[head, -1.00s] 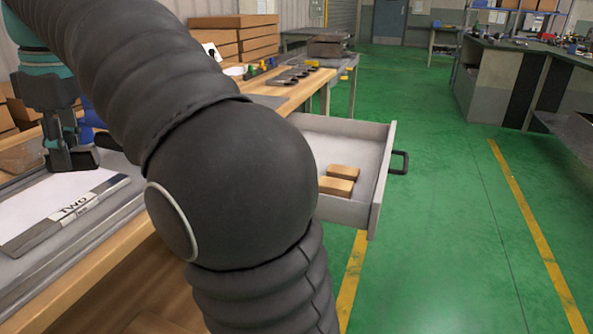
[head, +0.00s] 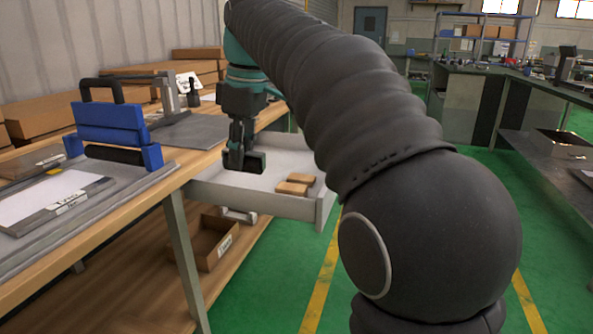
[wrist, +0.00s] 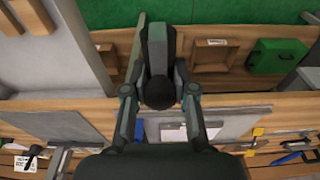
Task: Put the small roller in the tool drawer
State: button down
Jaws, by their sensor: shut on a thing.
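My gripper (head: 243,160) is shut on the small roller (head: 252,163), a short dark cylinder. In the wrist view the roller (wrist: 160,85) shows black between the fingers of my gripper (wrist: 160,100). The tool drawer (head: 262,202) is a grey open box pulled out from the bench. In the head view the roller appears in front of the drawer's inside, toward its left part. In the wrist view a grey panel, seemingly the drawer's side (wrist: 88,50), lies left of the roller. I cannot tell whether the roller is fully over the drawer, or its exact height.
Two wooden blocks (head: 292,188) lie in the drawer's right part. A blue stand with a larger black roller (head: 115,154) is on the bench's left. A cardboard box (head: 215,245) sits on the lower shelf. Green floor is free right of the drawer.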

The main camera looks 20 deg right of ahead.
aim_at(276, 173)
jog(key=z, duration=0.5)
jog(key=i, duration=1.25)
jog(key=z, duration=0.05)
